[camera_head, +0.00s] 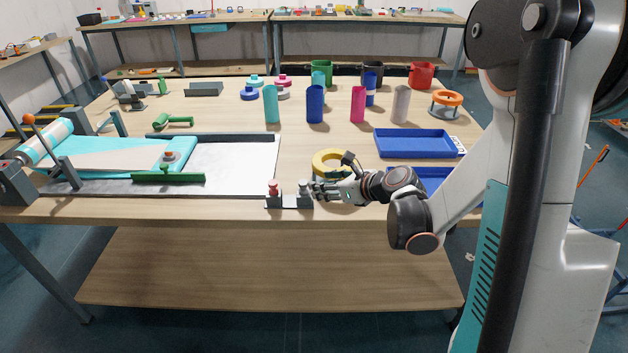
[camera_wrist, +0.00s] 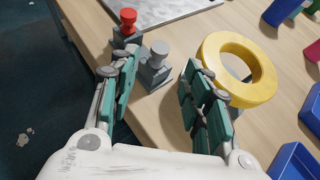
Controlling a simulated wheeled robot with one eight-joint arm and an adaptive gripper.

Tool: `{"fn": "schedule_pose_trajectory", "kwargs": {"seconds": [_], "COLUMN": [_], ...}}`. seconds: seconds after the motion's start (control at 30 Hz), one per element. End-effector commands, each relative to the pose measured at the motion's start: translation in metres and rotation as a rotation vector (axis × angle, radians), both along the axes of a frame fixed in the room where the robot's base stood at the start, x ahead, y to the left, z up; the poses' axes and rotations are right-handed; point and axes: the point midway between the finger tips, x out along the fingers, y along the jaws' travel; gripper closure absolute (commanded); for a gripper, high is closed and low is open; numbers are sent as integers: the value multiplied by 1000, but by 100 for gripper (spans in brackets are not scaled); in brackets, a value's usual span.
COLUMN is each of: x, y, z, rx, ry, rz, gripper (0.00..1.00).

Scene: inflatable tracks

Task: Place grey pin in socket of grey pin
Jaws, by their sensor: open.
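The grey pin (camera_wrist: 160,49) has a round knob and stands upright on a dark grey socket block (camera_wrist: 155,73) near the table's front edge. In the head view the grey pin (camera_head: 303,186) is just left of my gripper (camera_head: 318,190). My gripper (camera_wrist: 159,66) is open and empty, with its green-padded fingers spread. In the wrist view the pin and its block appear between and beyond the fingertips. A red pin (camera_wrist: 128,17) stands on the neighbouring grey block (camera_head: 274,201) to the left. The lower part of the grey pin is hard to make out.
A yellow ring (camera_wrist: 254,68) lies close to my right finger. Blue trays (camera_head: 415,143) are to the right. A white board with a dark border (camera_head: 230,165) is to the left. Several cups (camera_head: 315,104) stand further back.

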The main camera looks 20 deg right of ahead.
Motion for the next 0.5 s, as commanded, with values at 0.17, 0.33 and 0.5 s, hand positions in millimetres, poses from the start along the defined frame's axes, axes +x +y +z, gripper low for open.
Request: {"fn": "schedule_pose_trajectory", "kwargs": {"seconds": [0.17,0.33,0.5], "x": [-19,-27,-27], "y": [-10,-14,-14], "z": [13,16,16], "rx": [0,0,0], "ry": [0,0,0], "rz": [-1,0,0], "gripper": [56,56,56]}}
